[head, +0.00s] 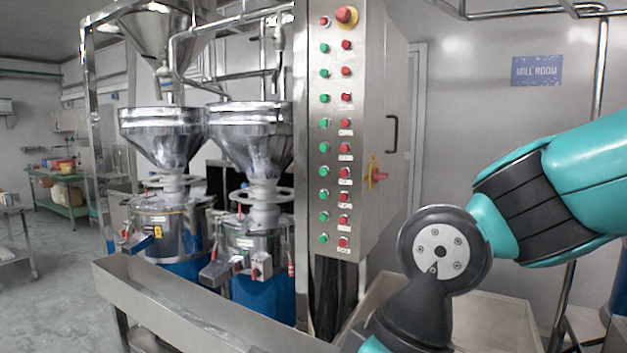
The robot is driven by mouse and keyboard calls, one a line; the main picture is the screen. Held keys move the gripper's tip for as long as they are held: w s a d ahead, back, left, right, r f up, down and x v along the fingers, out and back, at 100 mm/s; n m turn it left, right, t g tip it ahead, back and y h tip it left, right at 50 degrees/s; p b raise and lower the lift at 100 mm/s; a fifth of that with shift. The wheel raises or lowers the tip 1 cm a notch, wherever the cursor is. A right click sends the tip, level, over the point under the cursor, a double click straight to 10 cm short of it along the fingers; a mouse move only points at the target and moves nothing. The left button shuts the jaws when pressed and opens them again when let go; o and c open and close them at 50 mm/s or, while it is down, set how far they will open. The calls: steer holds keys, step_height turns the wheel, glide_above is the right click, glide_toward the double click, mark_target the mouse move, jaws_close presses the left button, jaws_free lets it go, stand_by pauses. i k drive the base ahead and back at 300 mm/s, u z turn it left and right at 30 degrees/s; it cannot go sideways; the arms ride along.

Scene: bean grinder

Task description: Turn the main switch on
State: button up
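A red rotary switch (378,175) on a yellow plate sits on the right side face of the steel control cabinet (385,90). It looks like the main switch. Its red handle appears to stick out to the right, but it is too small to tell its setting. My gripper is not in view. My teal and black arm reaches in from the right, and a joint of it is below and right of the switch, apart from it in the picture. The arm continues down out of the frame at the bottom.
The cabinet front carries rows of green and red buttons (345,148) and a red emergency knob (346,15). A dark door handle (392,134) is above the switch. Steel grinders (165,135) stand left. A steel trough (185,305) runs along the front.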

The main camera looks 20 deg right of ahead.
mark_target(378, 175)
steer(key=u, duration=1)
steer(key=i, duration=0.75)
steer(key=z, duration=0.6)
